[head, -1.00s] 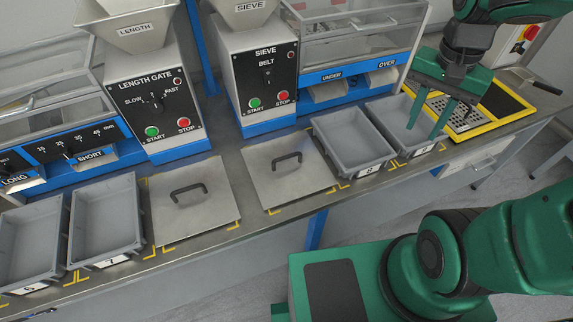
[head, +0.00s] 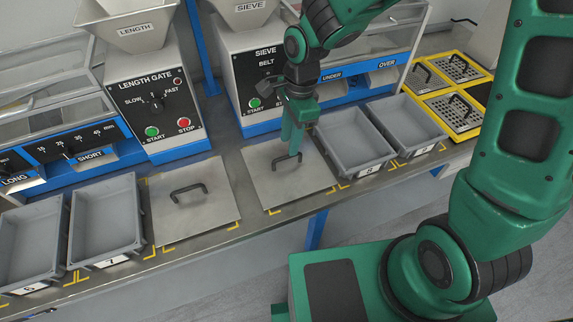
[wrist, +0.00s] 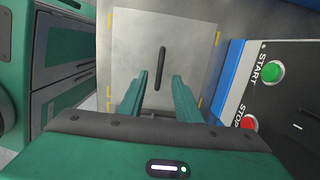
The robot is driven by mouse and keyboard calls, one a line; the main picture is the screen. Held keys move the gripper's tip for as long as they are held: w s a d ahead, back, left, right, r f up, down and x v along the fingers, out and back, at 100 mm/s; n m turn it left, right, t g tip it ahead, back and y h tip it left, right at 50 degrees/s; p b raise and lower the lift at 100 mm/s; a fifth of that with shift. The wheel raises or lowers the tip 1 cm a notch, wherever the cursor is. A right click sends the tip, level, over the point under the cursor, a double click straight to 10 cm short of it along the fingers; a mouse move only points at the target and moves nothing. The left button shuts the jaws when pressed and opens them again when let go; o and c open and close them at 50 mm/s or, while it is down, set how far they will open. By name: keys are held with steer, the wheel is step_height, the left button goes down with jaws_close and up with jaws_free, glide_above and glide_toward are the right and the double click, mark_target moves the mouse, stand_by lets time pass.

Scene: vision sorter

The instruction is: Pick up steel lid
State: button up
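Two flat square steel lids with dark bar handles lie on the bench. One steel lid (head: 195,222) is in front of the length gate machine. The other steel lid (head: 290,186) is in front of the sieve machine. My gripper (head: 291,142) hangs above the back part of this second lid, fingers pointing down. The wrist view shows the fingers (wrist: 160,80) apart with nothing between them. The lid (wrist: 190,50) lies below, and its handle (wrist: 160,67) shows in line with the gap, apart from the fingers.
Grey bins stand right of the sieve lid (head: 352,168) and left of the other lid (head: 134,230). The sieve machine (head: 240,65) with its START button rises close behind my gripper. A yellow-framed rack (head: 478,128) with perforated trays is at the far right.

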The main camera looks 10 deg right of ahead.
mark_target(287, 157)
steer(key=shift+s+a+f, duration=0.1)
steer(key=shift+a+f, duration=0.1)
steer(key=shift+f, duration=1.7)
steer(key=shift+a+f, duration=0.2)
steer(key=shift+f, duration=1.65)
jaws_close()
